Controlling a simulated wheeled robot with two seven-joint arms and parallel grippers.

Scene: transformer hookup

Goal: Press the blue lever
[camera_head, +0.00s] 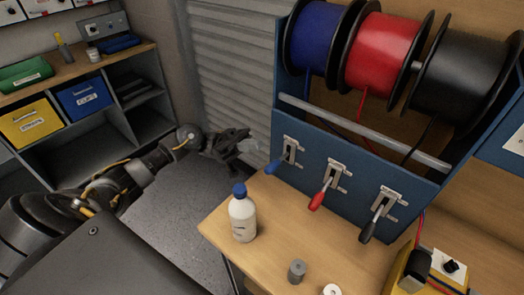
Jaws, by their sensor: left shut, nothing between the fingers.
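The blue lever (276,165) is at the left end of a row of levers on the front of the blue spool rack (307,158). Its handle slants down and out to the left from its metal bracket. My left gripper (252,146) is shut and empty, just left of the blue lever and apart from it, with its fingers pointing right. The red lever (319,198) and the black lever (371,224) sit to the right on the same panel, handles also slanting down. My right gripper is not in view.
Blue (318,35), red (382,52) and black (462,75) wire spools hang above the levers. A white bottle with a blue cap (243,220) stands on the wooden table (275,250) below my left gripper. A grey cylinder (297,271) and a yellow device (408,272) are nearer the front.

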